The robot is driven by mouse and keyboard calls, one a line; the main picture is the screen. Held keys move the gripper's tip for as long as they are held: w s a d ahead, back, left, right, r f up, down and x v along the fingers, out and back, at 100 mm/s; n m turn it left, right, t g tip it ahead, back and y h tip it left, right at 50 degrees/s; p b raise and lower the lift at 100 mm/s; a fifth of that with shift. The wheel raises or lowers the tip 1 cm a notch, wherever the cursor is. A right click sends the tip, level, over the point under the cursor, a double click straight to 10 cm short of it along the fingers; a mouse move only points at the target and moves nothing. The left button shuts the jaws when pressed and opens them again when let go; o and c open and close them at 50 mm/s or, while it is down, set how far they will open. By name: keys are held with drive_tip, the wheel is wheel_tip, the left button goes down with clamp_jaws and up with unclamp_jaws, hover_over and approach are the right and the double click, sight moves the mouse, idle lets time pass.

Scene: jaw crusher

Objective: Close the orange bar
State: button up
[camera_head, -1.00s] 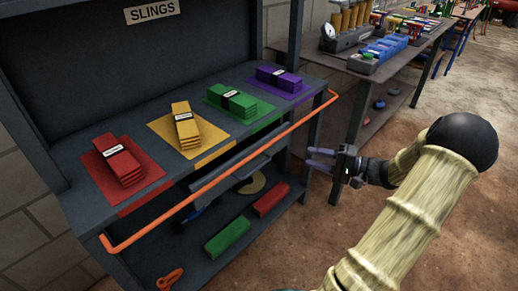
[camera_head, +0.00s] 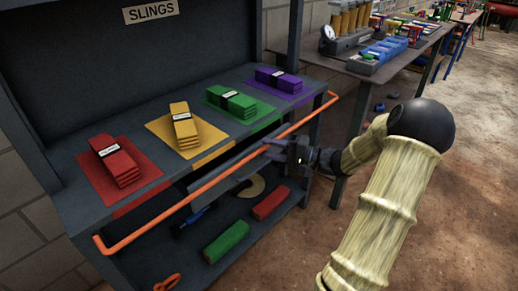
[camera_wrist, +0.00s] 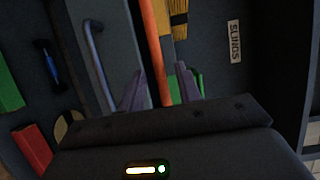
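The orange bar (camera_head: 214,178) runs along the front of the dark slings bench, from the lower left corner to the far right end. It is bent back towards the bench at its ends. My gripper (camera_head: 270,149) is at the right half of the bar, with its fingers pointing left towards the bench. In the wrist view the bar (camera_wrist: 156,52) passes between the two spread fingers of my gripper (camera_wrist: 160,90). The gripper is open, and I cannot tell whether a finger touches the bar.
The bench (camera_head: 75,197) holds red (camera_head: 113,160), yellow (camera_head: 184,130), green (camera_head: 231,101) and purple (camera_head: 278,79) sling stacks. A grey handle (camera_wrist: 95,60) shows beside the bar. The lower shelf holds green (camera_head: 227,242) and red (camera_head: 271,203) blocks. Floor at right is free.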

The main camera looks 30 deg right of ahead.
drive_tip(key=x, duration=0.4)
drive_tip(key=shift+w, duration=0.1)
clamp_jaws()
